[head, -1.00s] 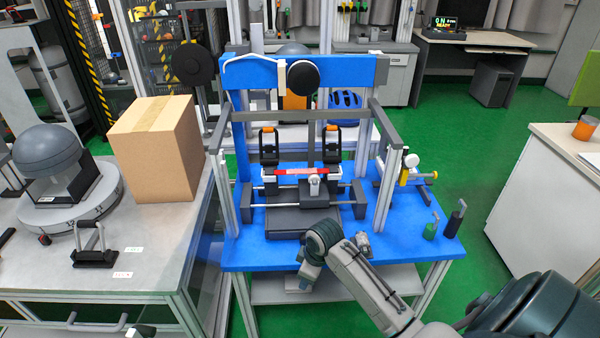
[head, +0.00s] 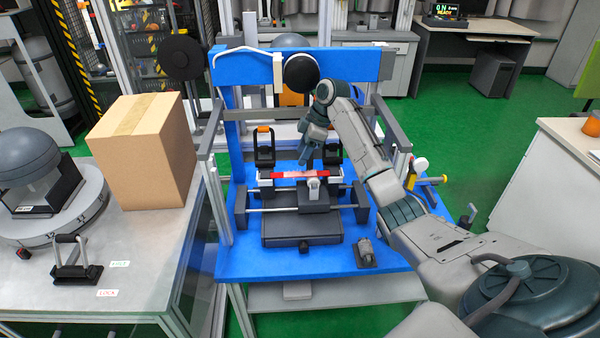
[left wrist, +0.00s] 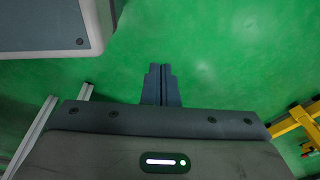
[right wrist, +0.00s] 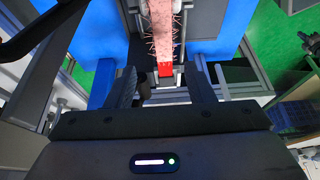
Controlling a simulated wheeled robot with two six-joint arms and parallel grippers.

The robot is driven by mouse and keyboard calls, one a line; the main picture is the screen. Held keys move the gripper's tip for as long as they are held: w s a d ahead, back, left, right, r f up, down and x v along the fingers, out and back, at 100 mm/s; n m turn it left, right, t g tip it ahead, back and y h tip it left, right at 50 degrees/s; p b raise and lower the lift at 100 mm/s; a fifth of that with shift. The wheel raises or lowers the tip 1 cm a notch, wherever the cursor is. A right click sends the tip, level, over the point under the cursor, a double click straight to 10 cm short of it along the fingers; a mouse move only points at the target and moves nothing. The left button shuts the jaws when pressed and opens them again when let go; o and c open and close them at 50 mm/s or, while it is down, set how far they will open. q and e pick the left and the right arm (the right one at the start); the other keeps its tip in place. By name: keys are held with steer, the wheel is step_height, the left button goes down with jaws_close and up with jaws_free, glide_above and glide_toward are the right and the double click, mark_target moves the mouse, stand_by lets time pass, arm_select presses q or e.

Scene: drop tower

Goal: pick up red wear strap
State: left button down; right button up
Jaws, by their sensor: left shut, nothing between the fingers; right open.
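The red wear strap (head: 298,174) lies across the fixture between two black-and-orange clamps in the head view. In the right wrist view the strap (right wrist: 162,30) runs away from me, pinkish with frayed threads along its edges and a bright red near end. My right gripper (head: 308,160) is over the strap, pointing down. In its wrist view the open fingers (right wrist: 163,80) stand on either side of the strap's line, with nothing gripped. My left gripper (left wrist: 161,85) is shut and empty above the green floor; the head view does not show it.
The blue drop tower frame (head: 228,130) has grey posts and a crossbar around the strap. A black round weight (head: 301,71) hangs above, close to my right arm. A cardboard box (head: 143,150) and a small handle (head: 75,262) are on the left table.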

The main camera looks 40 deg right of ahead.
mark_target(294, 173)
steer(key=shift+a+f, duration=0.25)
steer(key=shift+f, duration=0.15)
steer(key=x, duration=0.3)
steer(key=p+x, duration=0.1)
steer(key=x, duration=0.1)
steer(key=shift+s+d+f, duration=0.15)
steer(key=shift+s, duration=0.1)
jaws_close()
arm_select(q)
steer(key=shift+s+a+f, duration=0.2)
steer(key=shift+s+f, duration=0.8)
steer(key=shift+f, duration=0.15)
